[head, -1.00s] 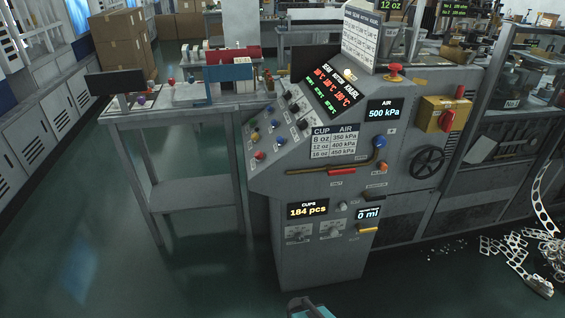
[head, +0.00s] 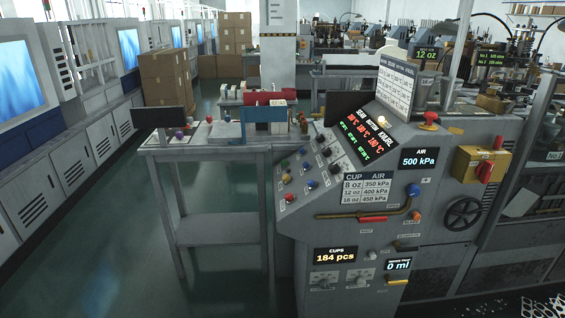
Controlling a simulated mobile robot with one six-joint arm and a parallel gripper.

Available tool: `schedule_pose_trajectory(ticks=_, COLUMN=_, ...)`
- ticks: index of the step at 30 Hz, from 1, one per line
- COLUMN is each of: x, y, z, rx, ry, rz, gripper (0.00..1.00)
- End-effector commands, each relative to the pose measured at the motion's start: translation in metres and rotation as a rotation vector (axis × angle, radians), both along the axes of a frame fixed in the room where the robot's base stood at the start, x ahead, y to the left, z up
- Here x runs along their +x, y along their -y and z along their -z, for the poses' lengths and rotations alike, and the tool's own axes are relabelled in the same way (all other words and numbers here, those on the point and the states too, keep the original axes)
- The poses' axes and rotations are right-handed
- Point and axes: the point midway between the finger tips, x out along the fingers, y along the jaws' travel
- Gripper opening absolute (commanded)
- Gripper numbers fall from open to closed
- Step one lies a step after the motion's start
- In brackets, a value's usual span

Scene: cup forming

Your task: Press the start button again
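The machine's grey control cabinet (head: 430,160) stands right of centre. Its sloped panel (head: 335,160) carries several small coloured buttons and knobs, including a green one (head: 285,163), a blue one (head: 312,184) and a red one (head: 289,197). Their labels are too small to read, so I cannot tell which is the start button. A red mushroom-shaped button (head: 430,118) sits on top of the cabinet. My gripper is not in view.
A grey side table (head: 205,150) with a dark screen and small items adjoins the cabinet on the left. A yellow box with a red switch (head: 480,165) and a black handwheel (head: 464,213) are on the right. The floor (head: 130,240) at left is open.

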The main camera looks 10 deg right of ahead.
Motion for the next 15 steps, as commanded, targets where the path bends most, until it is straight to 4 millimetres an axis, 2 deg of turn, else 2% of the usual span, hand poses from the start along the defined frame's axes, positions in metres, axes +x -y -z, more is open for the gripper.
schedule_pose_trajectory(ticks=1, x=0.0, y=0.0, z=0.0, rx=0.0, ry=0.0, rz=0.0, gripper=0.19)
schedule_pose_trajectory(ticks=4, x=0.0, y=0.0, z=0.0, rx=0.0, ry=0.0, rz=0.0, gripper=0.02)
schedule_pose_trajectory(ticks=5, x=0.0, y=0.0, z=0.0, rx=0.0, ry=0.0, rz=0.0, gripper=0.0)
schedule_pose_trajectory(ticks=15, x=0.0, y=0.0, z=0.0, rx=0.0, ry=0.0, rz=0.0, gripper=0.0)
